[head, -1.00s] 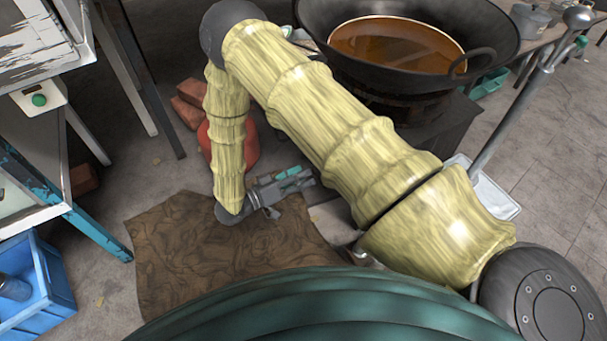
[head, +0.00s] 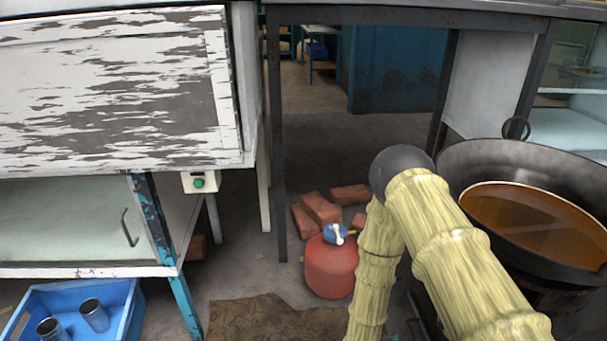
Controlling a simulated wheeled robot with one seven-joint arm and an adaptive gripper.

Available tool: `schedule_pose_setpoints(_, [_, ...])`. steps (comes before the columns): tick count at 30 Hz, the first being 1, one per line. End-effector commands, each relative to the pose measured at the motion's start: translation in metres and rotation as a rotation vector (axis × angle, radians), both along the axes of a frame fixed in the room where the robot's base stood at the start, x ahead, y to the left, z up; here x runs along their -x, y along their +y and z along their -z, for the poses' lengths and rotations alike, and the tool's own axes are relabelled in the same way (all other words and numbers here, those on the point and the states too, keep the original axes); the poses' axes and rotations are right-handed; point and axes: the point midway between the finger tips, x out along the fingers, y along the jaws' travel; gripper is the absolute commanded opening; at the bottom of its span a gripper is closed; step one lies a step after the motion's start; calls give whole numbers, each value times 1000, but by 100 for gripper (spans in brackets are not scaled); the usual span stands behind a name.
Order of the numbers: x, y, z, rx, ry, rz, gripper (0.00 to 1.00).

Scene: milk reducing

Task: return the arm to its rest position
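My arm (head: 455,260), in a pale yellow ribbed cover, rises from the lower right of the head view to a dark elbow joint (head: 402,170). From there its forearm (head: 377,262) hangs down and leaves the bottom edge of the picture. My gripper is below the frame and does not show, so its opening and anything in it are hidden.
A large black wok (head: 470,165) of brown liquid stands right of the arm. A red gas cylinder (head: 331,268) stands just left of the forearm, with bricks (head: 320,208) behind. A peeling white cabinet (head: 110,90) and blue crate (head: 125,308) are at left.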

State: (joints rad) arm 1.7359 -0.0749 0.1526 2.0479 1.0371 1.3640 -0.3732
Motion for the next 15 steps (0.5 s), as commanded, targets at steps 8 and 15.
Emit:
schedule_pose_setpoints(8, [68,14,39,-317,211,-179,58])
schedule_pose_setpoints(15, [155,37,49,-563,449,-272,58])
